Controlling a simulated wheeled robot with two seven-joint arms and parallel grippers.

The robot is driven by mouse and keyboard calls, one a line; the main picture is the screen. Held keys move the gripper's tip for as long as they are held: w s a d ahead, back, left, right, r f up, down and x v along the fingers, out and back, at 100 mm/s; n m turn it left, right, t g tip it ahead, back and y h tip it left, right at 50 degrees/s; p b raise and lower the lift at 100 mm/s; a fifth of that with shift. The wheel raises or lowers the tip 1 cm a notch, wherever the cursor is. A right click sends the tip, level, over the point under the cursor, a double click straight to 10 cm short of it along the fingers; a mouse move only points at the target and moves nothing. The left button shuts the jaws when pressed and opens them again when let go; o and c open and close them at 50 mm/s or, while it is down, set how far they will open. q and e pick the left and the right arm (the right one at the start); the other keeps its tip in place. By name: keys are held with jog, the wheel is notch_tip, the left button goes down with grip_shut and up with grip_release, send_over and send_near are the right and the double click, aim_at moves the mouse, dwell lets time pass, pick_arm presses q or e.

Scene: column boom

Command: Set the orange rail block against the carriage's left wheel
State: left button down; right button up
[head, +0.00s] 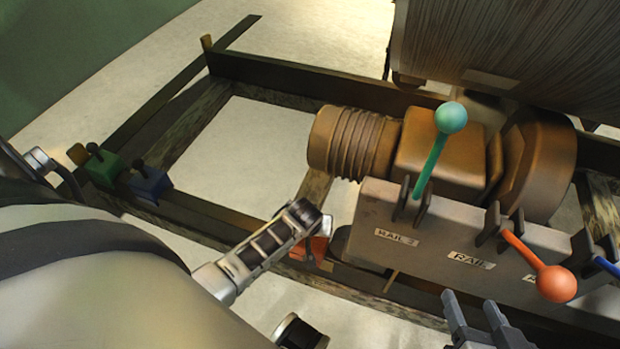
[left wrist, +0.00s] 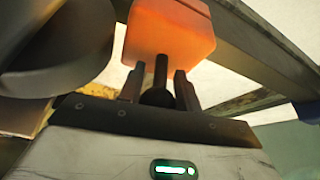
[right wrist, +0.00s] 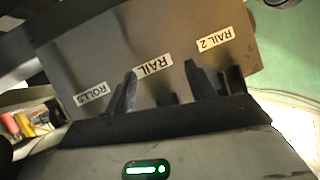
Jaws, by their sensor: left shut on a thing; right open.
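The orange rail block (left wrist: 168,30) has a dark handle (left wrist: 160,72). My left gripper (left wrist: 157,88) is shut on this handle. In the head view the block (head: 312,250) is partly hidden behind my left arm, low beside the carriage (head: 440,232). A dark rounded shape (head: 340,243), which looks like the carriage's left wheel, is just right of the block. It also shows large in the left wrist view (left wrist: 60,50). I cannot tell whether block and wheel touch. My right gripper (head: 477,322) is open and empty in front of the carriage panel.
The panel carries a green-knobbed lever (head: 451,117), an orange-knobbed lever (head: 556,284) and a blue lever (head: 606,266). A green block (head: 103,168) and a blue block (head: 150,184) sit on the frame at left. A copper-brown roll assembly (head: 355,143) stands behind the panel.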

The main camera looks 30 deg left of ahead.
pick_arm(q)
jog(key=shift+w+r, duration=0.1)
jog(key=c, duration=0.9)
grip_release()
jog(key=shift+s, duration=0.2)
jog(key=shift+s+d+r+p, duration=0.1)
jog(key=shift+r+p, duration=0.3)
jog(key=p+v, duration=0.7)
jog(key=v, duration=0.8)
pick_arm(e)
jog(key=shift+m+g+h, duration=0.3)
jog(key=shift+g+h, duration=0.2)
jog(key=shift+h, duration=0.2)
jog(key=r, duration=0.1)
jog(key=s+d+r, duration=0.1)
jog(key=d+r, duration=0.1)
jog(key=shift+s+d+r, duration=0.15)
jog(key=shift+d+r, duration=0.1)
jog(key=shift+r, duration=0.1)
